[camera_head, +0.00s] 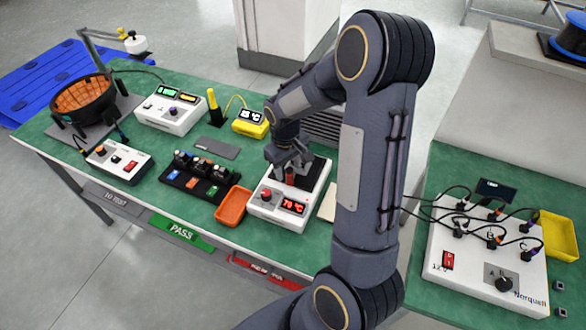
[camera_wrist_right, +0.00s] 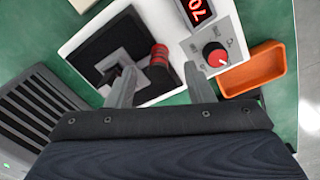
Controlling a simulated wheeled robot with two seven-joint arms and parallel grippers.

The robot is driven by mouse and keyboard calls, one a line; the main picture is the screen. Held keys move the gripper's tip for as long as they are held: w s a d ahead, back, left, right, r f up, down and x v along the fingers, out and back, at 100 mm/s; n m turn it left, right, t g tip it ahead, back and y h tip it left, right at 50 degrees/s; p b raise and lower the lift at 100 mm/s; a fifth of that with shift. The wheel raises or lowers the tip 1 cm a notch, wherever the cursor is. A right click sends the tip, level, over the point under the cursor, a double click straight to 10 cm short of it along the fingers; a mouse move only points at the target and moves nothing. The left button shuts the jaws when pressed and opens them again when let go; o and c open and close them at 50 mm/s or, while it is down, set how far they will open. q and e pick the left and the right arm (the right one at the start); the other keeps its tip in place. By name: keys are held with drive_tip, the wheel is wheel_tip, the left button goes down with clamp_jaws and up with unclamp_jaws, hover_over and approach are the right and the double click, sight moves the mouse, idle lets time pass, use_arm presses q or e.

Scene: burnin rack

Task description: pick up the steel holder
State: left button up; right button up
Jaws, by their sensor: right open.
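My right gripper (camera_head: 290,168) is over the white heater unit with the red 70 °C display (camera_head: 262,213). In the right wrist view its two fingers (camera_wrist_right: 159,82) are apart, with a red and black ringed grip (camera_wrist_right: 159,66) between them; I cannot tell if they touch it. The grip stands at the edge of the unit's black square plate (camera_wrist_right: 92,45). A small grey metal-looking piece (camera_wrist_right: 113,66) lies on that plate beside the left finger. It may be the steel holder, but a finger partly covers it and its link to the grip is unclear. My left gripper is out of view.
An orange tray (camera_head: 233,207) stands left of the heater unit, close to it. A black rack (camera_head: 197,178) with several small parts is farther left. A grey vented block (camera_head: 323,128) is behind. A wired white test box (camera_head: 487,255) is on the right table.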

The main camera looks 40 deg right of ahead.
sight(289, 170)
drive_tip(key=shift+d+f, duration=0.1)
drive_tip(key=shift+f, duration=1.4)
drive_tip(key=shift+s, duration=0.1)
drive_tip(key=shift+c, duration=0.5)
clamp_jaws()
drive_tip(key=shift+r, duration=0.1)
